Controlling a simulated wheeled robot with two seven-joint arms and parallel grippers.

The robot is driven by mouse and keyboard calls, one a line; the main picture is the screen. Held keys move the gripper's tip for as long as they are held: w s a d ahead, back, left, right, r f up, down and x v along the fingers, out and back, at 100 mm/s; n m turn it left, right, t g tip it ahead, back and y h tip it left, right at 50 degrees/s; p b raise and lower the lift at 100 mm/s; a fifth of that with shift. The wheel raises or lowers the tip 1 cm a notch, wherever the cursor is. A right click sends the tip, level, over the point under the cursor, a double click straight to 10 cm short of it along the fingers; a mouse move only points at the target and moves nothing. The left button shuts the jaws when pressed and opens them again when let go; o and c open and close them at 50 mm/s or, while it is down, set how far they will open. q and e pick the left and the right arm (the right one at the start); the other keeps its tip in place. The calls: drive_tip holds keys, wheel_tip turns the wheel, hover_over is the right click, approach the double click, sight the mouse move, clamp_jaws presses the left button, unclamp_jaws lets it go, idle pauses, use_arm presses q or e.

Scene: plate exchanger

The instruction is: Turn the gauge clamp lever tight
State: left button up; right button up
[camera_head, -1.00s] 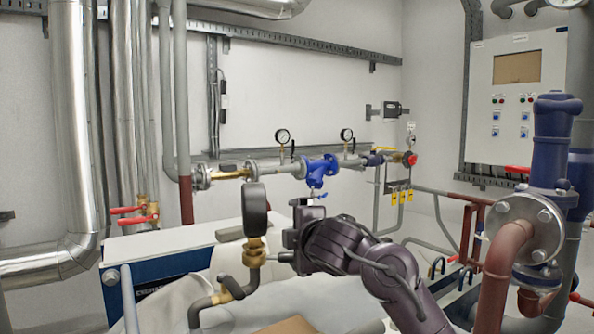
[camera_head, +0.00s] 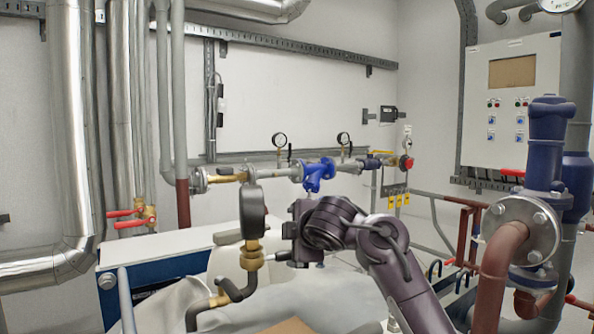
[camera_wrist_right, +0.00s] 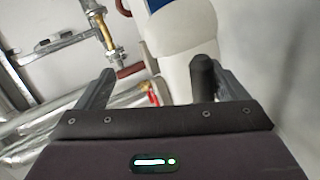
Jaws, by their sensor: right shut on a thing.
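The gauge (camera_head: 252,210), a dark round dial seen nearly edge-on, stands upright on a brass fitting (camera_head: 251,258) on a dark bent pipe. The clamp lever (camera_head: 279,256) is a short grey bar running right from the brass fitting to my right gripper (camera_head: 291,250). My right gripper is just right of the gauge and shut on the lever; its fingertips are hard to make out there. In the right wrist view the gripper (camera_wrist_right: 157,85) shows two grey fingers, with a dark rounded bar (camera_wrist_right: 203,77) against the right one. My left gripper is not in view.
A blue and white unit (camera_head: 180,262) stands behind the gauge. Pipes with a blue valve (camera_head: 318,175) run along the back wall. A brown flanged pipe (camera_head: 500,265) with a blue pump (camera_head: 548,150) stands at right. Red valve handles (camera_head: 130,223) are at left.

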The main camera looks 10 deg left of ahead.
drive_tip(key=shift+s+d+r, duration=0.2)
drive_tip(key=shift+s+r, duration=0.15)
drive_tip(key=shift+r, duration=0.25)
drive_tip(key=shift+s+d+r, duration=0.2)
drive_tip(key=shift+s+r, duration=0.15)
drive_tip(key=shift+r, duration=0.25)
drive_tip(key=shift+s+d, duration=0.4)
drive_tip(key=shift+d, duration=0.15)
drive_tip(key=shift+c, duration=0.6)
drive_tip(key=shift+s+d+r+p, duration=0.25)
drive_tip(key=shift+s+d+p, duration=0.2)
drive_tip(key=shift+s+d, duration=0.25)
drive_tip(key=shift+c, duration=1)
drive_tip(key=shift+s+d+r, duration=0.15)
drive_tip(key=shift+s+d, duration=0.5)
drive_tip(key=shift+d, duration=0.1)
drive_tip(key=c, duration=0.4)
drive_tip(key=shift+s+d+p, duration=0.95)
drive_tip(key=shift+d+p, duration=0.15)
drive_tip(key=shift+p, duration=0.1)
